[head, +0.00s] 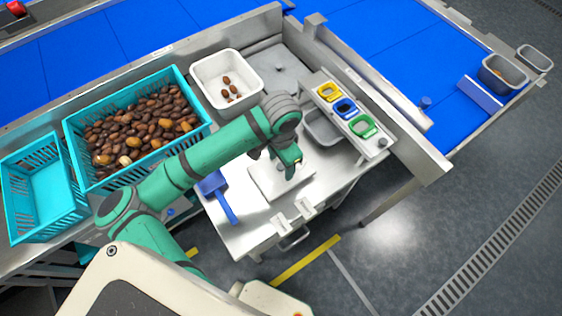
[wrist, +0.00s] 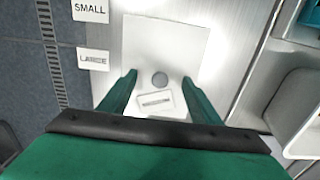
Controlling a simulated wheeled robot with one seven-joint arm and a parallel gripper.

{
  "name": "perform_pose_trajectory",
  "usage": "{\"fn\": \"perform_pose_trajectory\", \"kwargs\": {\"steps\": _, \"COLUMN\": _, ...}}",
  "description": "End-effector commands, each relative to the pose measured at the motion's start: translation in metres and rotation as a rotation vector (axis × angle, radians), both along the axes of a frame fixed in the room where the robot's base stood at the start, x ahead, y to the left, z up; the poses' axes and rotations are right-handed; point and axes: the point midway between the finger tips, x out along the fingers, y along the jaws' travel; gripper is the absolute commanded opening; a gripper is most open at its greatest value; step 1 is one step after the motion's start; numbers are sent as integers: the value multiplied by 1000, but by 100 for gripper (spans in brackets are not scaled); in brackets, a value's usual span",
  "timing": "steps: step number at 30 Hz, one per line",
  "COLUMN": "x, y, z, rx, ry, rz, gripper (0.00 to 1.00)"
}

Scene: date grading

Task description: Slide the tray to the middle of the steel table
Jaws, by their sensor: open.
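A white tray (head: 210,96) with several brown dates in it stands at the back left of the steel table (head: 252,236), next to the large turquoise crate. My gripper (head: 292,168) is to the front right of the tray and apart from it. It hangs over a white square plate (head: 268,188), which looks like a scale. In the wrist view my gripper's fingers (wrist: 158,77) are spread with nothing between them. The plate (wrist: 165,40) lies below. A pale rounded container (wrist: 300,110) shows at the right edge; I cannot tell whether it is the tray.
A turquoise crate (head: 68,137) full of dates and an emptier one (head: 15,200) stand at the left. A blue scoop (head: 225,205) lies left of the plate. A grey bin (head: 322,130) and yellow, blue and green rings (head: 346,107) are at the right, by a metal rail.

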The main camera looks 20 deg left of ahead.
Motion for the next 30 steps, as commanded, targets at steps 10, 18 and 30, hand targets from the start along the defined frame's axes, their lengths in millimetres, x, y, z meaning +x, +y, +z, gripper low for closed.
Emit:
{"fn": "perform_pose_trajectory", "kwargs": {"steps": 10, "x": 0, "y": 0, "z": 5, "rx": -1, "ry": -1, "rz": 0, "gripper": 57}}
{"fn": "perform_pose_trajectory", "kwargs": {"steps": 18, "x": 0, "y": 0, "z": 21, "rx": -1, "ry": -1, "rz": 1, "gripper": 57}}
{"fn": "perform_pose_trajectory", "kwargs": {"steps": 30, "x": 1, "y": 0, "z": 45, "rx": -1, "ry": -1, "rz": -1, "gripper": 57}}
